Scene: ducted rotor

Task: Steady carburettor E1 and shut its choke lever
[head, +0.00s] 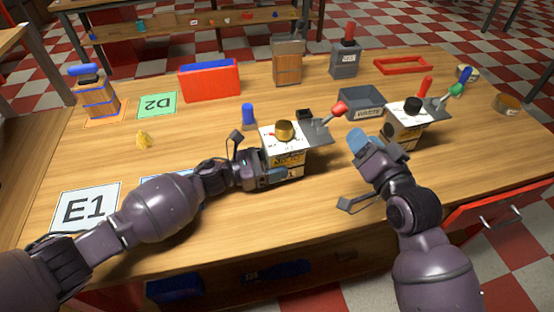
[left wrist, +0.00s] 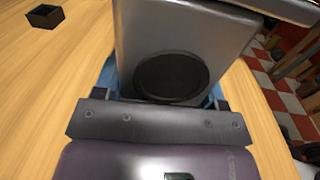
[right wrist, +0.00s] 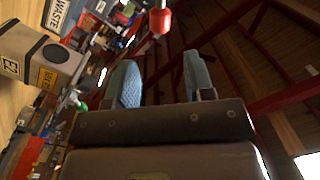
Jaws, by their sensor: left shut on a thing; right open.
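Carburettor E1 (head: 283,158) is a pale box with a brass cap, standing on the table near the middle. Its choke lever (head: 338,108) has a red knob and sticks out to the upper right. My left gripper (head: 277,172) is shut on the carburettor's near lower part. In the left wrist view its grey side (left wrist: 180,50) with a dark round disc fills the space between the fingers. My right gripper (head: 362,143) is open and empty, to the right of the carburettor and apart from it. A red knob (right wrist: 160,20) shows beyond its fingertips (right wrist: 160,80).
A similar carburettor (head: 402,130), marked E2 in the right wrist view (right wrist: 40,62), stands right of my right gripper. The grey WASTE bin (head: 362,103) is behind. The E1 card (head: 85,207) lies at left. A blue peg (head: 248,116) stands close behind the held carburettor.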

